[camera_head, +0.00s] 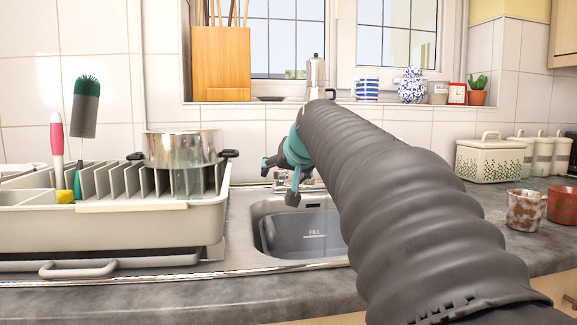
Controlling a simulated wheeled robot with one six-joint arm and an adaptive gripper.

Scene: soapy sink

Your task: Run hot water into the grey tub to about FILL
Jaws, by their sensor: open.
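The grey tub (300,241) sits in the steel sink (254,211) at the centre. My thick dark arm covers the right part of the sink and tub. A bit of shiny metal (309,178) shows behind my gripper, perhaps part of the tap. The rest of it is hidden, and no running water shows.
A dish rack (120,222) with a steel pot (181,149) and upright brushes (84,110) stands close on the left. A bread bin (490,160), canisters (541,155) and two mugs (524,210) stand on the right counter. A moka pot (316,78) stands on the windowsill behind.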

